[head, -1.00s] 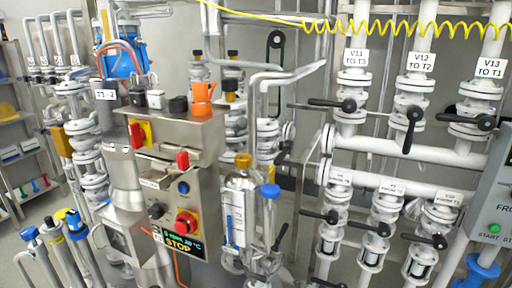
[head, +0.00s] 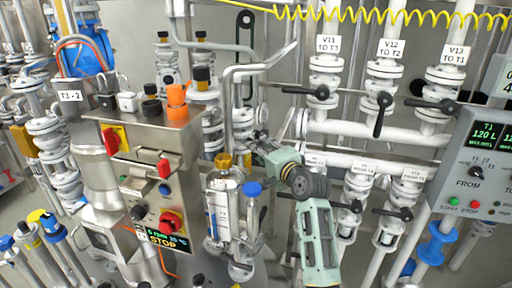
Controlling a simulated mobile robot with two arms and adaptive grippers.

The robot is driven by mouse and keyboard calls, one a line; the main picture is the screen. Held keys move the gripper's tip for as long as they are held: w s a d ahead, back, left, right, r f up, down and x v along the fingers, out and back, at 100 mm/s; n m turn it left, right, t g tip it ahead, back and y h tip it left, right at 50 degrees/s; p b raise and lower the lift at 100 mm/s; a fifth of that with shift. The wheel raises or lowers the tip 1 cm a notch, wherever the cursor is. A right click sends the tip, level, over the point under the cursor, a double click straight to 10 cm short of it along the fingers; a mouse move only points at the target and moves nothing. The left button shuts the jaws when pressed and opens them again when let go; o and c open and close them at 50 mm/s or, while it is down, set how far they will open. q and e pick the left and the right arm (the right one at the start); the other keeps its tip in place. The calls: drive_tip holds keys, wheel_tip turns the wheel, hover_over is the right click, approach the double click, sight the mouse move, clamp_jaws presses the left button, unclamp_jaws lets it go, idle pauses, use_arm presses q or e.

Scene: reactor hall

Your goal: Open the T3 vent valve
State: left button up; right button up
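Behind the steel control box stand a white cap (head: 127,102), a black knob (head: 152,107) and an orange fitting (head: 177,97). I see no label naming a T3 vent valve, so I cannot tell which part it is. My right gripper (head: 262,143) is near the middle, right of the box and in front of the pipes. Its fingers are small and unclear; I cannot tell whether it is open or touches anything. My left gripper is out of view.
Black-handled valves V11 (head: 320,92), V12 (head: 384,99) and V13 (head: 447,106) are at the upper right, with more below. A control panel (head: 478,165) is at the right edge. Pipes crowd the middle.

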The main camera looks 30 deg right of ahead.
drive_tip(key=shift+w+d+f, duration=0.1)
drive_tip(key=shift+w+f, duration=0.05)
drive_tip(key=shift+w, duration=1.05)
drive_tip(key=shift+c, duration=0.2)
clamp_jaws()
